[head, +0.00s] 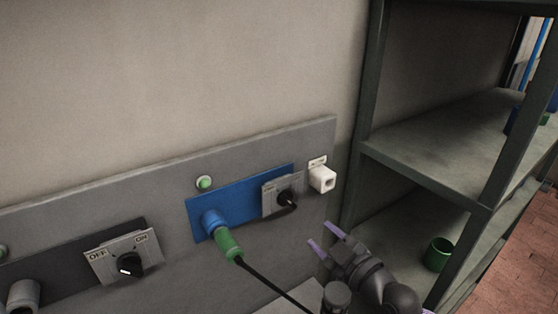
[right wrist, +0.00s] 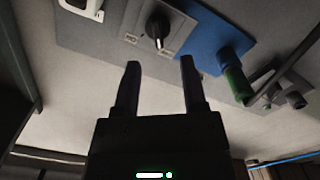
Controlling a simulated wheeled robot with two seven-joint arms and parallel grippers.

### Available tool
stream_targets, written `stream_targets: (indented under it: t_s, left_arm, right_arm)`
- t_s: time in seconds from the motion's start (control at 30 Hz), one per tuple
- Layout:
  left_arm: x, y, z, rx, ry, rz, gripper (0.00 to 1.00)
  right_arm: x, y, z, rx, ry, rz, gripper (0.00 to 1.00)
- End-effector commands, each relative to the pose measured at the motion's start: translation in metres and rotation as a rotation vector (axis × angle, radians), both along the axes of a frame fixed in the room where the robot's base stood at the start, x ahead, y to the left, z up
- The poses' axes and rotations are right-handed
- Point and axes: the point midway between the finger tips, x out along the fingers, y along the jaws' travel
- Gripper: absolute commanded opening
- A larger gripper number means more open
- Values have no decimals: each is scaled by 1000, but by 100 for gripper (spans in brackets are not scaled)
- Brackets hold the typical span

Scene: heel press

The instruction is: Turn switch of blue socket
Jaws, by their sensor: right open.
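The blue socket's panel (head: 240,200) is on the grey wall board, with a green plug (head: 229,246) and black cable in its blue socket (head: 211,221). Its switch (head: 286,198) is a black knob on a grey plate at the panel's right end; its setting is too small to tell. In the right wrist view the knob (right wrist: 158,27) lies beyond the fingertips, with the blue panel (right wrist: 203,38) to its right. My right gripper (head: 321,234) is open and empty, below and right of the switch, apart from it. It also shows in the right wrist view (right wrist: 160,64). My left gripper is not in view.
A white socket box (head: 322,179) juts out just right of the switch. A second OFF/ON switch (head: 128,262) on a black panel is at left. A green button (head: 204,183) is above the blue panel. A metal shelf (head: 440,145) with a green cup (head: 438,254) stands at right.

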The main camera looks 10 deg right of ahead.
Motion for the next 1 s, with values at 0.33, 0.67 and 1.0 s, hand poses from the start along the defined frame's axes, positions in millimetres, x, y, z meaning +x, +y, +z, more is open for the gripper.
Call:
stream_targets:
  t_s: [0.33,0.67,1.0]
  left_arm:
    - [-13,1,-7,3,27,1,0]
    - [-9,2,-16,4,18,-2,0]
    - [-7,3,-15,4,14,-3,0]
  right_arm:
    - [59,25,12,1,-32,15,54]
    - [93,38,12,-2,-28,16,54]
    - [93,38,12,-3,-27,16,25]
